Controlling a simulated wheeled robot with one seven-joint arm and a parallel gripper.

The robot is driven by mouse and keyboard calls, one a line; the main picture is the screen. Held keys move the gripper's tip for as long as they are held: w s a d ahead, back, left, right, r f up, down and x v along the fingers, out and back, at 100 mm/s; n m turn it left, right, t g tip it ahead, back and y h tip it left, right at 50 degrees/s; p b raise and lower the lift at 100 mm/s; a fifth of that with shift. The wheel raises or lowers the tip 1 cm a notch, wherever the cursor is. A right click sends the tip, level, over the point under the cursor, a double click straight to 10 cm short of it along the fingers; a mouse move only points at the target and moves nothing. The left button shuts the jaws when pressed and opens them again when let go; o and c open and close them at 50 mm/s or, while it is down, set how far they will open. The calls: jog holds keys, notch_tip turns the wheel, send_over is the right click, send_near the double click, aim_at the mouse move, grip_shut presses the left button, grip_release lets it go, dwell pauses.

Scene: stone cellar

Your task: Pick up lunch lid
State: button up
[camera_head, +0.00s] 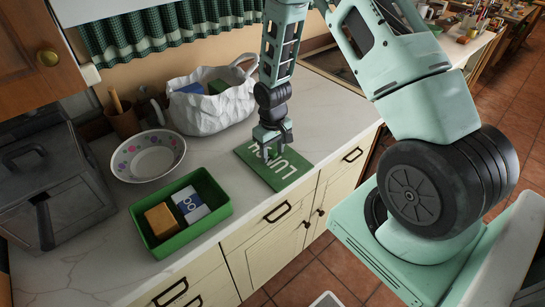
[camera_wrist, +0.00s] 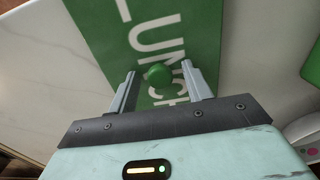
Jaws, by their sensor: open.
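The lunch lid (camera_head: 290,174) is a flat green panel with white "LUNCH" lettering, lying on the counter in the head view. In the wrist view the lid (camera_wrist: 118,42) has a round green knob (camera_wrist: 157,75) on its top. My gripper (camera_head: 270,152) points down over the lid. In the wrist view my gripper (camera_wrist: 162,80) is open, with one finger on each side of the knob. I cannot tell whether the fingers touch it. The gripper hides part of the lid in the head view.
A green box (camera_head: 226,209) holding a tan block (camera_head: 161,220) and a blue-white carton (camera_head: 190,204) stands to the lid's left. A patterned bowl (camera_head: 147,172) and a white bag (camera_head: 200,110) sit behind. The counter's front edge is close to the lid.

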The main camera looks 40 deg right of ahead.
jog(key=shift+c, duration=0.3)
jog(key=c, duration=1)
